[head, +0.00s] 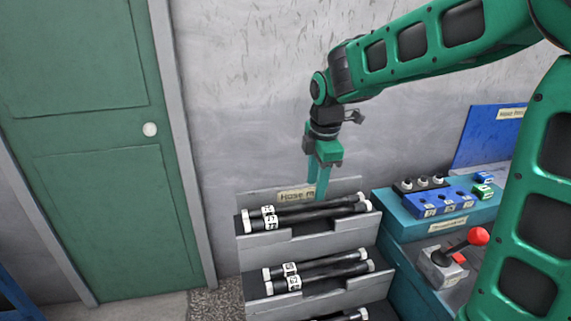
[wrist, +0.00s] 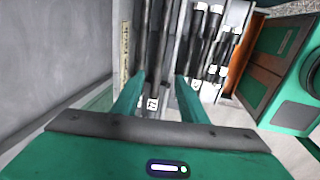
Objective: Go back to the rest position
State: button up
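My gripper (head: 316,188) hangs downward from my green arm, just above and behind the top row of the grey hose rack (head: 315,239). In the wrist view my gripper (wrist: 158,84) has its two green fingers apart, and no hose is seen clamped between them. Black hoses (head: 312,213) with pale ends lie on the rack's top tier, below and in front of the fingertips. The same rack's hoses (wrist: 200,42) show beyond the fingers in the wrist view. Whether a fingertip touches anything cannot be told.
More hoses (head: 318,270) lie on the lower tiers. To the right stand a teal bench (head: 440,222) with a blue block (head: 440,203) and a red-knobbed lever (head: 478,237). A grey wall is close behind the rack. A green door (head: 95,170) is at left.

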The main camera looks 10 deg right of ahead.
jog(key=s+d+f+m, duration=0.1)
jog(key=s+d+m, duration=0.4)
jog(key=s+m, duration=0.3)
jog(key=s+d+f+m+g, duration=0.1)
jog(key=s+d+m, duration=0.5)
jog(key=s, duration=0.6)
jog(key=s+d+f+m+g, duration=0.1)
jog(key=s+d+m, duration=0.5)
jog(key=s+m, duration=0.4)
jog(key=shift+d+f, duration=0.15)
jog(key=shift+f, duration=0.15)
jog(key=shift+w+f, duration=0.25)
jog(key=shift+w, duration=0.3)
